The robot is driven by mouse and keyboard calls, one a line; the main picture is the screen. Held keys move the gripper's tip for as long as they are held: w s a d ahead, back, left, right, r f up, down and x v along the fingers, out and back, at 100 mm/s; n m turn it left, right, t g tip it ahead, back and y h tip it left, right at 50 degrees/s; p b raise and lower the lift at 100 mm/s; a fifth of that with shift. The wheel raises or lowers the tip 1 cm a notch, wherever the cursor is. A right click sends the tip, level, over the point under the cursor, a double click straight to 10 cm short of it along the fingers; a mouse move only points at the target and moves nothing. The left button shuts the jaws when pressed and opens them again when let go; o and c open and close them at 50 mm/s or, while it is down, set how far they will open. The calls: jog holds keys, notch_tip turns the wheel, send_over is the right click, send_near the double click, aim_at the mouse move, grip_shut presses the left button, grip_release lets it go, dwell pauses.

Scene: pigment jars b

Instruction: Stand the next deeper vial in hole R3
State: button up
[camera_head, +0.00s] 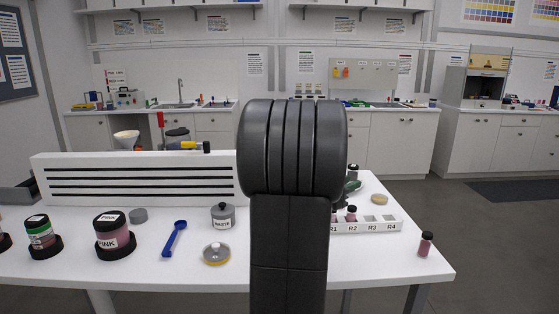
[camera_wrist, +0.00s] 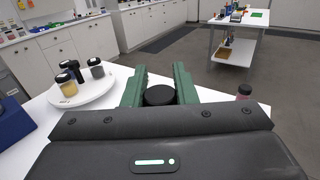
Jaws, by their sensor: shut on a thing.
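My gripper (camera_wrist: 160,88) has green fingers shut on a vial with a black cap (camera_wrist: 160,95). The vial's body and its colour are hidden. In the head view my arm covers most of the gripper; part of a green finger (camera_head: 353,186) shows behind the rack. The white rack (camera_head: 382,228) is labelled R1 to R4. A black-capped pink vial (camera_head: 351,214) stands at about R2. No vial shows above R3 or R4; R1 is partly hidden by my arm. Another pink vial (camera_head: 425,244) stands on the table right of the rack; a dark-capped vial (camera_wrist: 244,91) shows at the right in the wrist view.
A tan disc (camera_head: 379,199) lies behind the rack. A white round tray (camera_wrist: 82,93) holds several black-lidded jars. The pink jar (camera_head: 112,233), blue spoon (camera_head: 174,238), waste pot (camera_head: 223,216) and yellow-rimmed lid (camera_head: 216,254) are left of my arm. The table's right front is mostly clear.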

notch_tip(320, 180, up, 7)
jog(key=p, duration=0.5)
jog(key=shift+r, duration=0.1)
